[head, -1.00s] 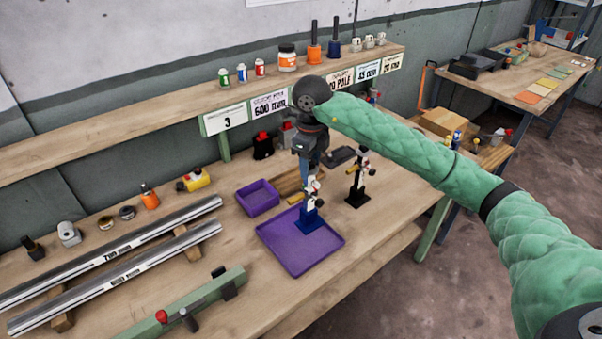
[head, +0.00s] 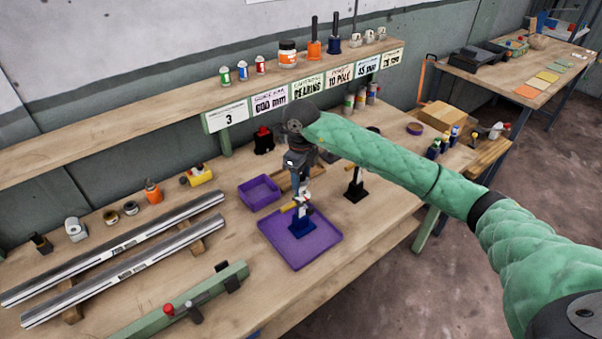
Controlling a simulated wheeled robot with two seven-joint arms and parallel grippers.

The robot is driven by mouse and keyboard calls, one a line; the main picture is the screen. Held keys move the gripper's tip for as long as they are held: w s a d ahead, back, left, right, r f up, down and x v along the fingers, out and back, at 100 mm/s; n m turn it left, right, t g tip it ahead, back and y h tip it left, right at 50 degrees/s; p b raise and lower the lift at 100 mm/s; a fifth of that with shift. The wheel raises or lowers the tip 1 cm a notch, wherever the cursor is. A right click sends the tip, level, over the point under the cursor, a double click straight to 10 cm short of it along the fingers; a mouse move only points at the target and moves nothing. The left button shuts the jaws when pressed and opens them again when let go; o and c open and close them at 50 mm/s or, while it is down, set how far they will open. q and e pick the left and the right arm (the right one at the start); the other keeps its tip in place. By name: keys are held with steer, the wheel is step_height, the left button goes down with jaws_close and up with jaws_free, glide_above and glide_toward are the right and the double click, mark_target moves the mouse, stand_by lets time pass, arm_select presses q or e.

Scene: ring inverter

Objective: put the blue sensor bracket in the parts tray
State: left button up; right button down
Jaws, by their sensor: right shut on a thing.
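The blue sensor bracket (head: 301,229) has a dark blue foot and a pale upper part. It is upright over the flat purple parts tray (head: 305,257), near its back part. I cannot tell whether its foot touches the tray floor. My right gripper (head: 300,193) points down from above and is shut on the bracket's upper part; the fingers partly hide it. A similar bracket with a black foot (head: 355,192) stands on the bench to the right, behind the tray, partly hidden by my arm. My left gripper is not in view.
A small purple bin (head: 260,193) stands behind the tray. Two long rails (head: 120,262) lie at the left, and a green bar with a red knob (head: 185,305) lies in front. A labelled shelf (head: 150,132) runs along the back. Bare bench lies right of the tray.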

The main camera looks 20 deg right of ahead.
steer(key=shift+f, duration=0.1)
stand_by(0.3)
steer(key=c, duration=0.8)
jaws_free()
steer(key=shift+c, duration=0.2)
steer(key=shift+o, duration=0.5)
